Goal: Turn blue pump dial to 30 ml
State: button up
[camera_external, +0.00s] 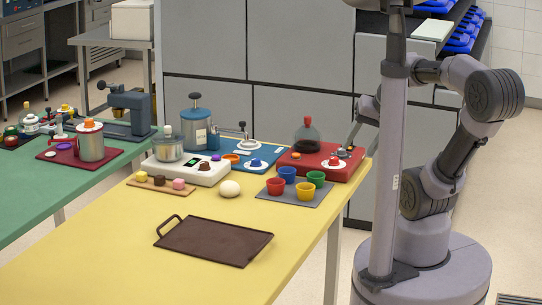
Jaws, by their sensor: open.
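The blue pump has a blue base board (268,151) with a blue-grey tank (196,127) at its left end. Its dial (256,165), a white disc with a blue knob, lies at the board's front edge. The dial's marks and pointer are too small to read. My gripper (352,134) is open and empty, reaching out from behind my grey column. It is right of the blue pump, over or behind the right end of the red station, and apart from the blue dial.
The red station (308,167) carries a dark flask (306,135) and a red-knobbed white dial (333,163). Coloured cups stand on a grey mat (290,200) in front. A white scale (185,170), white ball (230,188) and dark tray (213,242) share the yellow table.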

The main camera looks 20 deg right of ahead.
jog(key=w+r+n+p, duration=0.1)
jog(key=w+r+p, duration=0.15)
jog(key=w, duration=0.35)
jog(key=w+r+n+p, duration=0.1)
jog(key=w+r, duration=0.3)
jog(key=w, duration=0.2)
jog(key=n+g+p, duration=0.2)
jog(key=n+p, duration=0.4)
send_over(257, 159)
jog(key=s+d, duration=0.3)
jog(key=s, duration=0.5)
notch_tip(257, 159, down, 8)
jog(key=f, duration=0.1)
jog(key=shift+n, duration=0.3)
jog(key=b+x, duration=0.1)
jog(key=x, duration=0.5)
jog(key=w+b+x, duration=0.1)
jog(key=b+x, duration=0.1)
jog(key=x, duration=0.4)
jog(key=b+x, duration=0.2)
jog(key=x, duration=0.4)
jog(key=shift+w+d+f, duration=0.1)
jog(key=shift+w, duration=0.25)
jog(key=shift+c, duration=0.2)
grip_shut()
